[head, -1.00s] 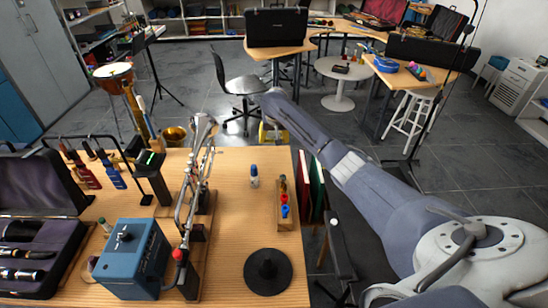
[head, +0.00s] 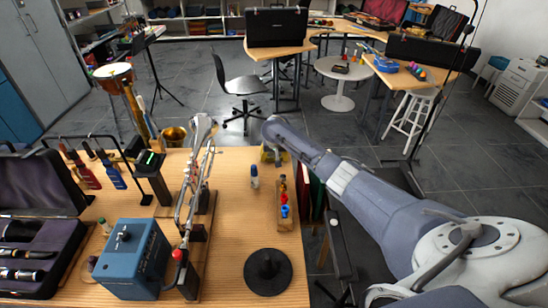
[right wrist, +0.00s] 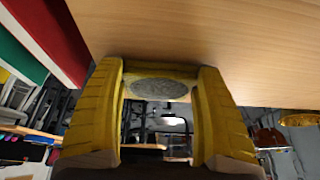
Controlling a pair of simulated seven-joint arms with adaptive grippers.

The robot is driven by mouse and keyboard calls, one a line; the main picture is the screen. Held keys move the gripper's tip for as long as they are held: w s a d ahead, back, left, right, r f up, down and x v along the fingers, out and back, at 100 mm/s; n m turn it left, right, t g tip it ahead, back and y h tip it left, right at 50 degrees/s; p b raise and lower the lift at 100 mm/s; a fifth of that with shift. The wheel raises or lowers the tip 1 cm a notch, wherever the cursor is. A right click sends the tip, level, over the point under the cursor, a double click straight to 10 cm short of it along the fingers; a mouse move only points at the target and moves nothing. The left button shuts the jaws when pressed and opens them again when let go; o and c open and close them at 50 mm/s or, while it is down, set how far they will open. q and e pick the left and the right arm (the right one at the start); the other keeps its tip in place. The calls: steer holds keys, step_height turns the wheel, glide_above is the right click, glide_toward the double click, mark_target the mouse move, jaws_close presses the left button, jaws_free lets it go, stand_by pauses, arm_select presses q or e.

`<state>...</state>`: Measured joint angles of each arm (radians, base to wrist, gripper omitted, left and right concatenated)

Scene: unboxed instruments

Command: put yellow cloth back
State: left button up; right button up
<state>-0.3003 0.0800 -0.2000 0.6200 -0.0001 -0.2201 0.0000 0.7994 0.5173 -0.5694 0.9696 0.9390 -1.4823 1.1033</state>
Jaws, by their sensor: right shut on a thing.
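My right gripper (head: 272,155) is at the far right corner of the wooden table, partly hidden by its own arm. In the right wrist view its two yellow ridged fingers (right wrist: 160,85) are shut on a flat yellow piece, which I take for the yellow cloth (right wrist: 160,73). The piece spans the fingertips and shows a grey oval on its face. The table's surface lies close by it in that view; I cannot tell if they touch. In the head view I cannot separate the cloth from the yellow fingers. My left gripper is not in view.
On the table (head: 225,250) are a small bottle (head: 254,177), a wooden block with coloured pieces (head: 285,219), a black round base (head: 267,272), an instrument on a stand (head: 190,190) and a blue box (head: 132,258). Red and green upright panels (head: 316,195) flank the right edge. The front middle is partly clear.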

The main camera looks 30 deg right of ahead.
steer(key=shift+f, duration=0.1)
steer(key=o, duration=1)
steer(key=v, duration=1.2)
steer(key=shift+d, duration=0.1)
